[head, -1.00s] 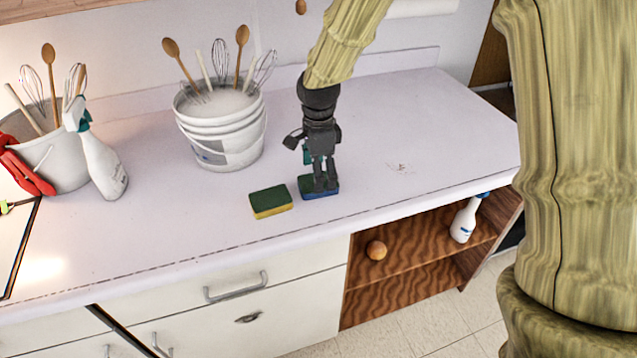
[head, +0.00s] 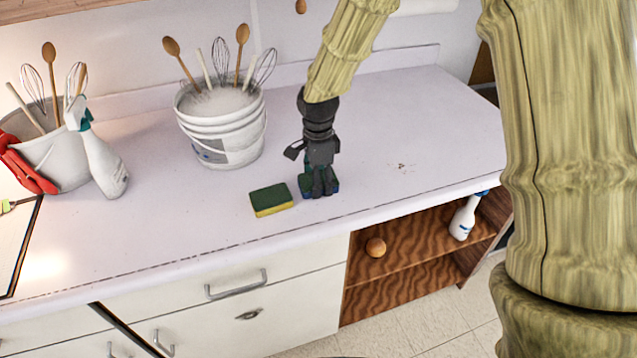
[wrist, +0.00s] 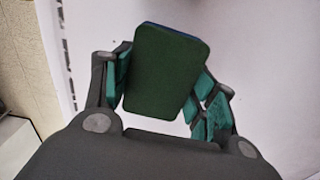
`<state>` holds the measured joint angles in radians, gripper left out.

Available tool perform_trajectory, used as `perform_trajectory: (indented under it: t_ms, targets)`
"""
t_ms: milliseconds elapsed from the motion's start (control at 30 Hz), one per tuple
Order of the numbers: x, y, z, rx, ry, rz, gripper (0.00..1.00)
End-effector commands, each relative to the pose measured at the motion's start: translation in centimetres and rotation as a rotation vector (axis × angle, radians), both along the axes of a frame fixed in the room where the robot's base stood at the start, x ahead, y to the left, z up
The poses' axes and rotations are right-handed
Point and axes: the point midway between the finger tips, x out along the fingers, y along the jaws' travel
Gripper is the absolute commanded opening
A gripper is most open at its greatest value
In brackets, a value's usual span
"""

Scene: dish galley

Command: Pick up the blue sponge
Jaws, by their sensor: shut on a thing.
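The blue sponge (head: 305,190) has a dark green top and a blue lower layer. It is at the counter's front half, mostly hidden by my gripper in the head view. My gripper (head: 318,188) points down and is shut on it. In the wrist view the sponge's green face (wrist: 165,72) fills the space between the teal-padded fingers (wrist: 160,88), with a thin blue edge at its top. Whether the sponge touches the counter or is slightly above it, I cannot tell.
A green and yellow sponge (head: 271,199) lies just left of my gripper. A white bucket of utensils (head: 222,135) stands behind it. A spray bottle (head: 104,165) and another bucket (head: 62,160) are at the left.

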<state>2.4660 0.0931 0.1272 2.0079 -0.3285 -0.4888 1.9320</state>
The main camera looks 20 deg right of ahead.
Motion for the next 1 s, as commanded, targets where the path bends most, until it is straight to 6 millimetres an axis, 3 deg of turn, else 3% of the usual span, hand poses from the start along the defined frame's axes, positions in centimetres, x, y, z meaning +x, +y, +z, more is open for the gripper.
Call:
perform_trajectory:
  t_ms: [367,667,1000]
  targets:
    - [0.0,0.0,0.4,-0.001,-0.001,0.000,0.49]
    - [0.1,0.0,3.6,-0.001,-0.003,-0.001,0.49]
    - [-6.2,5.2,4.1,-0.003,-0.001,0.002,0.49]
